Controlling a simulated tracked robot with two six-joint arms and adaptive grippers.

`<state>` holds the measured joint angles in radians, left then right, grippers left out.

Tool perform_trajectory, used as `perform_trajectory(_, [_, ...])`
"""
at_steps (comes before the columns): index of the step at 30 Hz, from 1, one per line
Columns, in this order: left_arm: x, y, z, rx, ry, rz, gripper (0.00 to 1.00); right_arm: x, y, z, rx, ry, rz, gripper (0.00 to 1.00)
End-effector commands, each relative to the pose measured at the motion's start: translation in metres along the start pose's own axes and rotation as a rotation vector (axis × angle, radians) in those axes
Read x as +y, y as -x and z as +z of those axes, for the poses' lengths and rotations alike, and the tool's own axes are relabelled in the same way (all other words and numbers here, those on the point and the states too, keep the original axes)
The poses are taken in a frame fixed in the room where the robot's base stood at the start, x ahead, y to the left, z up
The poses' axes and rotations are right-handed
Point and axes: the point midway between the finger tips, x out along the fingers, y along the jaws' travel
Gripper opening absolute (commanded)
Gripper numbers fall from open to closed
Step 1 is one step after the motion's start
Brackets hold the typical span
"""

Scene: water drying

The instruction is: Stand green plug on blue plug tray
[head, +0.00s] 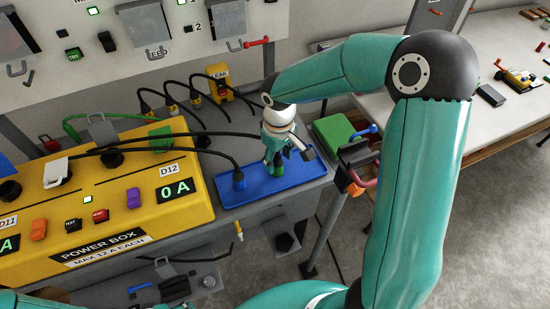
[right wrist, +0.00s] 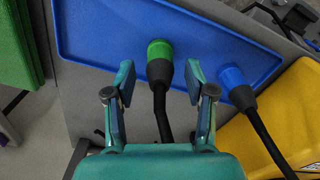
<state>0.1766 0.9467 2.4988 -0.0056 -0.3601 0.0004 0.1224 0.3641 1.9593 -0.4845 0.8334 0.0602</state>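The blue plug tray (head: 300,178) lies on the grey bench right of the power box. The green plug (head: 278,170) stands on it, partly hidden by my right gripper in the head view. In the right wrist view the green plug (right wrist: 160,50) appears upright on the tray (right wrist: 100,35), with its black cable running back between the fingers. My right gripper (right wrist: 158,85) is above the tray, with its two fingers apart on either side of the plug and a visible gap on each side. My left gripper is out of view.
A blue plug (head: 239,180) stands at the tray's left end, its black cable crossing to the left. The yellow power box (head: 110,215) stands left of the tray. A green block (head: 332,130) is behind to the right. Yellow-ringed plugs (head: 195,100) stand behind.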

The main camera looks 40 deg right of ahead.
Motion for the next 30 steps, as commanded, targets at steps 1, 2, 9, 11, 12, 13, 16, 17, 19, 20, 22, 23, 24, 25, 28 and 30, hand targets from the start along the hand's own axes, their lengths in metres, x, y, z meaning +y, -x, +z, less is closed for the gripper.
perform_trajectory(1, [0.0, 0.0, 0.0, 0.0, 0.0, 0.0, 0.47, 0.0, 0.0, 0.0, 0.0, 0.0, 0.0, 0.54])
perform_trajectory(2, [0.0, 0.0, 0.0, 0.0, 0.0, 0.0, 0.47, 0.0, 0.0, 0.0, 0.0, 0.0, 0.0, 0.54])
perform_trajectory(9, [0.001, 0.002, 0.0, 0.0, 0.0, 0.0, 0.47, 0.0, 0.006, -0.001, 0.003, 0.001, 0.001, 0.54])
perform_trajectory(11, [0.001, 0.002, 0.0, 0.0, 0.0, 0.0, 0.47, 0.0, 0.013, -0.001, 0.003, 0.001, 0.002, 0.54])
perform_trajectory(12, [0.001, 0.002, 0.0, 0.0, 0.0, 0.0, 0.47, 0.0, 0.018, -0.001, 0.004, 0.001, 0.002, 0.54])
perform_trajectory(13, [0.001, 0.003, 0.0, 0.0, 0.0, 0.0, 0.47, 0.0, 0.023, -0.001, 0.004, 0.001, 0.002, 0.54])
perform_trajectory(16, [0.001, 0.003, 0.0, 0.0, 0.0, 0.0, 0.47, 0.0, 0.042, -0.002, 0.006, 0.001, 0.002, 0.54])
perform_trajectory(17, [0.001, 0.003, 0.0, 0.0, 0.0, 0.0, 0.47, 0.0, 0.049, -0.002, 0.006, 0.001, 0.002, 0.54])
perform_trajectory(19, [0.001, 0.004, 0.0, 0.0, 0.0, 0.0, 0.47, 0.0, 0.064, -0.002, 0.006, 0.001, 0.001, 0.54])
perform_trajectory(20, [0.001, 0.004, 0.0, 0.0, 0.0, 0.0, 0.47, 0.0, 0.07, -0.001, 0.005, 0.001, 0.001, 0.54])
perform_trajectory(22, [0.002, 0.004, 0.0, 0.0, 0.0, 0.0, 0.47, 0.0, 0.084, -0.002, 0.005, 0.001, 0.002, 0.54])
perform_trajectory(23, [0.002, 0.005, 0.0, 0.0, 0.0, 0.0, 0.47, -0.001, 0.089, -0.002, 0.005, 0.002, 0.002, 0.54])
perform_trajectory(24, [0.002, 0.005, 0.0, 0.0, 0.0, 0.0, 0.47, -0.001, 0.096, -0.001, 0.005, 0.002, 0.001, 0.54])
perform_trajectory(25, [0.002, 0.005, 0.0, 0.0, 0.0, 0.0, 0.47, -0.001, 0.101, -0.001, 0.004, 0.002, 0.001, 0.54])
perform_trajectory(28, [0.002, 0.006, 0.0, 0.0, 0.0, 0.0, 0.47, -0.001, 0.113, -0.001, 0.002, 0.002, 0.0, 0.54])
perform_trajectory(30, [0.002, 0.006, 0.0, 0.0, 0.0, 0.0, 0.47, -0.001, 0.118, -0.001, 0.001, 0.002, 0.0, 0.54])
